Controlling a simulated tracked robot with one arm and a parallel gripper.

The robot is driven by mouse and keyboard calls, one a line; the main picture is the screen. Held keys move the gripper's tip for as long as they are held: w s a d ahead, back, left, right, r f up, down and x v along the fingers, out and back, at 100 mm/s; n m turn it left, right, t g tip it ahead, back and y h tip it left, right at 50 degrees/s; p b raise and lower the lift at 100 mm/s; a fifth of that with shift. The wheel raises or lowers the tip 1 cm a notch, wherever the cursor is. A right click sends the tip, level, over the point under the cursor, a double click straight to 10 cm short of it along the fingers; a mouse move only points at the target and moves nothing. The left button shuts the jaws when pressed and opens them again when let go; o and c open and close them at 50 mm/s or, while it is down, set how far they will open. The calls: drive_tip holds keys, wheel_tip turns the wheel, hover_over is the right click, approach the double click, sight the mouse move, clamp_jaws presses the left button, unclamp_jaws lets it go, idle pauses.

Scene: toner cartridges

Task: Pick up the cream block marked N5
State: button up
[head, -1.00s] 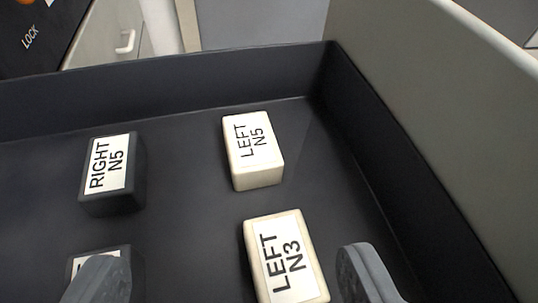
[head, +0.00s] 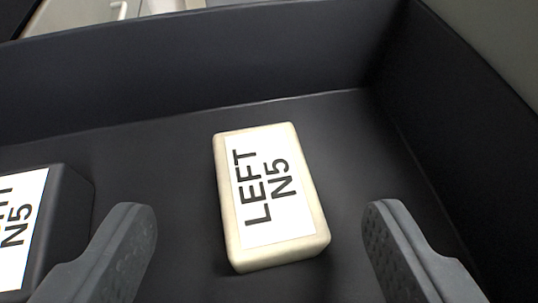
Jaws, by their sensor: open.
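The cream block (head: 232,215) lies on the dark tray floor near the middle of the head view. Its white label reads LEFT N5, with the text running up the picture. My gripper (head: 262,222) is open, with one grey finger to the left of the block and one to the right. Both fingertips are apart from the block, with clear gaps on each side. Nothing is held, and the block's top shows whole.
A black block (head: 72,215) labelled N5 is cut off at the left edge, close to my left finger. The dark tray (head: 190,75) has its far wall behind the cream block and its right wall beyond my right finger. The floor behind the cream block is clear.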

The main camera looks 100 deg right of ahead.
sight(262, 192)
drive_tip(key=x, duration=0.3)
drive_tip(key=shift+s+d, duration=0.1)
drive_tip(key=shift+d, duration=0.05)
drive_tip(key=c, duration=1.2)
